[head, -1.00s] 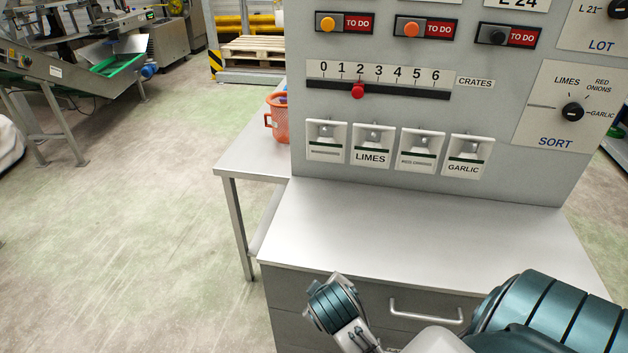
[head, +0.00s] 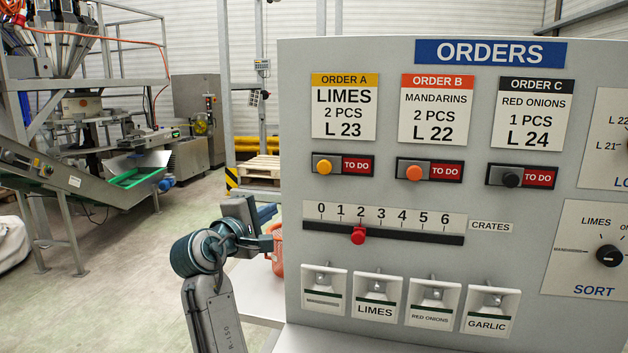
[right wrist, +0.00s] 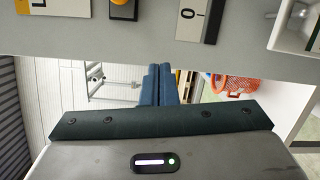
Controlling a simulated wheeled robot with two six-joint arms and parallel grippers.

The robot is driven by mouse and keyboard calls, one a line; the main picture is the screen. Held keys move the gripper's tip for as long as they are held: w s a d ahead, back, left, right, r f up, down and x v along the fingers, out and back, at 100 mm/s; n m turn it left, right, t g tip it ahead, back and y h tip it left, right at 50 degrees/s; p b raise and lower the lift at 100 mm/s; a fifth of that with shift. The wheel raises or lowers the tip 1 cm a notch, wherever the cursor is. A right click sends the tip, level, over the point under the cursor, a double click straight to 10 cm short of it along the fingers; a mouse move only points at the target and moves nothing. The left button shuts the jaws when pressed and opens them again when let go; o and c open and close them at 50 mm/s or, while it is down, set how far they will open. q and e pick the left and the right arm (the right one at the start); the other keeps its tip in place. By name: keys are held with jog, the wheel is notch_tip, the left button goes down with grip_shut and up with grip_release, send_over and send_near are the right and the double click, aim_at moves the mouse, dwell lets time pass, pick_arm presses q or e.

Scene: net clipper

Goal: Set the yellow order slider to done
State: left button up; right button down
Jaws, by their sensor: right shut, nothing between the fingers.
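The yellow order slider (head: 323,167) is under the Order A card on the grey panel. Its knob sits at the left end of its slot, and a red TO DO label shows to its right. Part of the yellow knob (right wrist: 123,3) also shows at the top of the right wrist view. My right gripper (head: 267,213) is left of the panel's left edge, lower than the slider and apart from it. Its blue fingers (right wrist: 158,84) are together and empty. My left gripper is not in view.
An orange slider (head: 414,173) and a black slider (head: 511,180) sit to the right in the same row, both showing TO DO. An orange basket (right wrist: 228,83) stands behind the panel.

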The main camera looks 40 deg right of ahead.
aim_at(326, 166)
jog(key=shift+h, duration=0.5)
jog(key=r, duration=0.4)
jog(key=shift+w+a+r, duration=0.15)
jog(key=shift+w, duration=0.05)
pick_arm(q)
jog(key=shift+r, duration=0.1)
